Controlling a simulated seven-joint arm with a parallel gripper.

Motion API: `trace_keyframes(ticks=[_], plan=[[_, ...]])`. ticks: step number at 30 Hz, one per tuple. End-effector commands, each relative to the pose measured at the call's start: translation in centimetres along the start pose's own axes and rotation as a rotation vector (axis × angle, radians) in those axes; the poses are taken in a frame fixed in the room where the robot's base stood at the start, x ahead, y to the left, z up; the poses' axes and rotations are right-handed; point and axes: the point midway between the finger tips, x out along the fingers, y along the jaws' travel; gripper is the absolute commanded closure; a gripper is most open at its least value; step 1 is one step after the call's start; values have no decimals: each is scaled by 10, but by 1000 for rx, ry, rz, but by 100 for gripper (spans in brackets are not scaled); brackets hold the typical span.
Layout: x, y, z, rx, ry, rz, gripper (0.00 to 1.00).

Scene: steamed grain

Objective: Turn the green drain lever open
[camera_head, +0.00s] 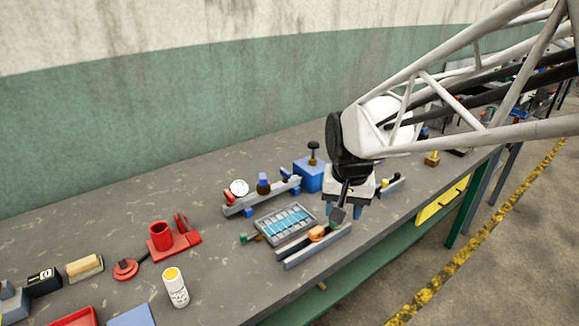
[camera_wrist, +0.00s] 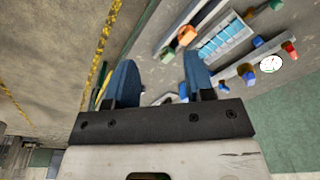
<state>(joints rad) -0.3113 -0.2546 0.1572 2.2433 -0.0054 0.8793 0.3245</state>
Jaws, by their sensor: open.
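A small green piece (camera_head: 244,238) sticks out at the left end of the grey tray (camera_head: 263,216); it looks like the drain lever, but it is too small to tell how it is turned. The tray holds light-blue strips and also shows in the wrist view (camera_wrist: 243,32). My gripper (camera_head: 343,211) is open and empty, to the right of the tray and above the bench. In the wrist view its two blue fingers stand wide apart (camera_wrist: 160,62). The green piece is well away from the fingers, across the tray.
A grey rail with an orange block (camera_head: 318,233) lies in front of the tray. Behind it stand a rail with a white gauge (camera_head: 239,187) and a blue box with a black knob (camera_head: 309,175). Bare bench lies between.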

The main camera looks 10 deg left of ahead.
Motion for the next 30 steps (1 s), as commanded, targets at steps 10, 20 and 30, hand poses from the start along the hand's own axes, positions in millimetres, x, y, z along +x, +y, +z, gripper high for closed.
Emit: trace_keyframes(ticks=[10, 20, 30], plan=[[43, -86, -42, -9, -46, 5, 51], [94, -174, -64, -11, -83, 16, 51], [140, -246, -68, -12, -109, 30, 51]])
